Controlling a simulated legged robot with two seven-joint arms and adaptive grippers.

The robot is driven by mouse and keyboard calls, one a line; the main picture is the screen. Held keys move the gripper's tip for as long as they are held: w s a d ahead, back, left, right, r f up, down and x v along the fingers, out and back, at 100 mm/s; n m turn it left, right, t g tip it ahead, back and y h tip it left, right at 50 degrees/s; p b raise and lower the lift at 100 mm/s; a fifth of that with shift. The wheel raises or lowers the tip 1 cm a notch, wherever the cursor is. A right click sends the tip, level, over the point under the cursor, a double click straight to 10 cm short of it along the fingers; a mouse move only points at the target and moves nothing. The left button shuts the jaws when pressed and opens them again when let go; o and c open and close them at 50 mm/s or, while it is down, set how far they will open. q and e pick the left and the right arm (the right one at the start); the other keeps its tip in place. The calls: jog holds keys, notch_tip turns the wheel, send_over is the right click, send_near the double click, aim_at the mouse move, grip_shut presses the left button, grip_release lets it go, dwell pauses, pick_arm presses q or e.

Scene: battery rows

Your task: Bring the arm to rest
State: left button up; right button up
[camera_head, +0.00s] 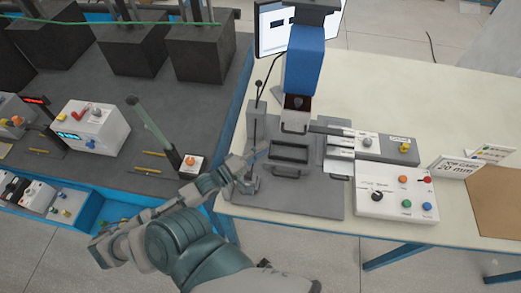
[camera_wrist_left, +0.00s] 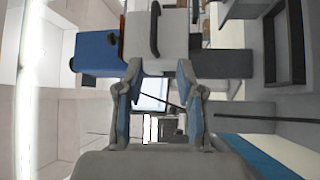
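My left arm reaches in from the lower left in the head view. Its gripper (camera_head: 254,170) is at the left side of the grey fixture plate (camera_head: 318,207), beside the black tray-like holder (camera_head: 290,152). In the left wrist view the two fingers of the left gripper (camera_wrist_left: 159,78) stand apart, with nothing visible held between them. I cannot tell whether a finger touches the fixture. My right gripper is in neither view.
A blue-headed press (camera_head: 303,62) stands behind the holder. A white button box (camera_head: 396,204) and a sign (camera_head: 453,167) are to the right. A dark bench (camera_head: 80,100) with a white control box (camera_head: 92,127) is left. The cream table (camera_head: 450,105) is clear at the back right.

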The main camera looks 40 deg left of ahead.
pick_arm(q)
jog(key=shift+d+r, duration=0.15)
jog(key=shift+d, duration=0.4)
